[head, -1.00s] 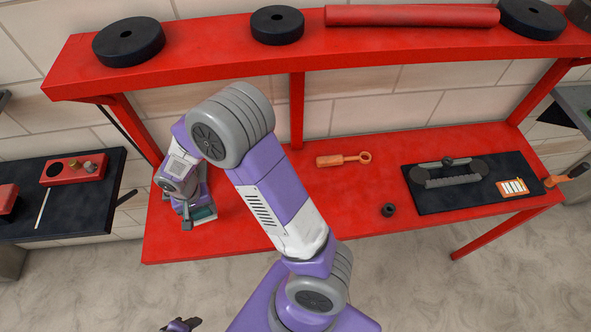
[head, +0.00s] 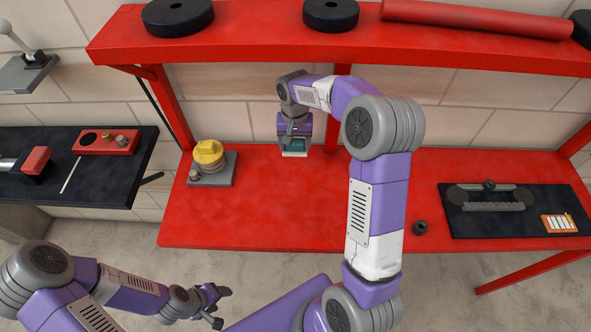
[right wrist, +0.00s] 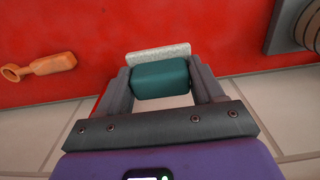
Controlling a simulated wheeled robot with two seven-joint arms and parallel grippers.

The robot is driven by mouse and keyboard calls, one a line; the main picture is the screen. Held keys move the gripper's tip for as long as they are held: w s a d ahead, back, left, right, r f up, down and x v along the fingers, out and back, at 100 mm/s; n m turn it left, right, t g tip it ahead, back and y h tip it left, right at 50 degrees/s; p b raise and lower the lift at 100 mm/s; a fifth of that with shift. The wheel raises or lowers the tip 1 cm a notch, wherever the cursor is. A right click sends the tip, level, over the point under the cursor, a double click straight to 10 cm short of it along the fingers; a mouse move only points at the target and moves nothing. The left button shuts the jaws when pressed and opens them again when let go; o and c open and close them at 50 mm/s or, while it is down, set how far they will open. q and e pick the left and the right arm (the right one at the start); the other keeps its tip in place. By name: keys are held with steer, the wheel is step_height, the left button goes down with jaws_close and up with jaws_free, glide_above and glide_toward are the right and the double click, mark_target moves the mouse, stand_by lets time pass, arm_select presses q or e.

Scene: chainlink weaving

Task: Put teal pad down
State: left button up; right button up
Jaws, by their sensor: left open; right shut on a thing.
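My right gripper (head: 295,147) is over the back part of the red bench, left of its middle. It is shut on the teal pad (right wrist: 162,78), which sits between the two fingers in the right wrist view. A pale grey, speckled strip (right wrist: 158,52) runs along the pad's outer side. In the head view only a little of the pad shows under the gripper. I cannot tell whether the pad touches the bench. My left gripper (head: 214,304) is open and empty, low in front of the bench, over the floor.
A yellow-topped device (head: 209,155) on a grey plate (head: 213,176) stands left of my right gripper. An orange tool (right wrist: 45,66) lies on the bench (head: 265,218). A black ring (head: 420,228) and dark mat (head: 470,224) are at right. A red shelf (head: 240,45) overhangs the back.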

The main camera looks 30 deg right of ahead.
step_height(320, 180, down, 10)
steer(key=shift+r+b, duration=0.25)
steer(key=shift+b, duration=0.65)
steer(key=shift+f, duration=0.15)
steer(key=o, duration=1)
steer(key=shift+r, duration=0.3)
step_height(320, 180, up, 7)
steer(key=shift+r+p, duration=0.15)
steer(key=shift+p, duration=0.65)
